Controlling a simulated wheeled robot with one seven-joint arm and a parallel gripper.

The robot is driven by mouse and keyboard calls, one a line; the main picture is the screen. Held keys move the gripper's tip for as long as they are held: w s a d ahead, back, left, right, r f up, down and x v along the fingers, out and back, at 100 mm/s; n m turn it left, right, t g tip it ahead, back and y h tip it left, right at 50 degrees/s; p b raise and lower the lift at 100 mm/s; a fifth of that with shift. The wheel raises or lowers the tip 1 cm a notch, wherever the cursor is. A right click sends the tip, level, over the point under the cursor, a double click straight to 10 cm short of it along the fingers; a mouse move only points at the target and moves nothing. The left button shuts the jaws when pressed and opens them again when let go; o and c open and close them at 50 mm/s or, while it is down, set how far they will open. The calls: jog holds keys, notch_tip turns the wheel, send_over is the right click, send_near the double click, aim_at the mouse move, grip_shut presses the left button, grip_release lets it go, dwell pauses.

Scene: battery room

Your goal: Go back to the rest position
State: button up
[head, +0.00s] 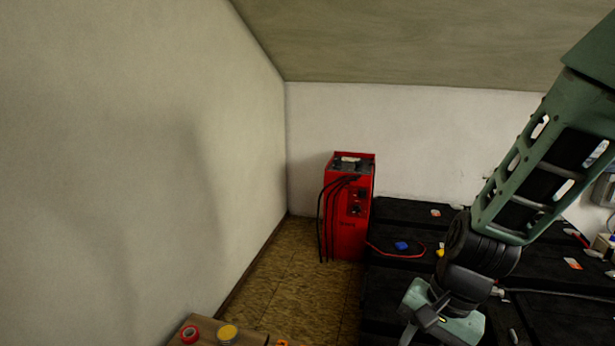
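My green and black arm comes in from the upper right of the head view and reaches down over the black batteries. My gripper (432,318) is at its lower end, near the bottom edge of the picture and in front of the black batteries (402,212). Its fingertips are not clearly seen, so I cannot tell whether it is open or shut, or whether it holds anything.
A red charger box (346,225) with black cables stands on the floor by the back wall. A red button (189,334) and a yellow button (227,333) sit on a brown surface at the bottom left. Bare floor (290,275) lies between the left wall and the batteries.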

jog(key=s+a+r+n+h, duration=0.1)
jog(key=s+a+r+n, duration=0.1)
jog(key=s+r+n, duration=0.2)
jog(key=s+a+r+n+h+b, duration=0.1)
jog(key=s+r+n, duration=0.3)
jog(key=s+n, duration=0.5)
jog(key=shift+s+a+n+t+h, duration=0.25)
jog(key=shift+a+n, duration=0.2)
jog(key=shift+n, duration=0.75)
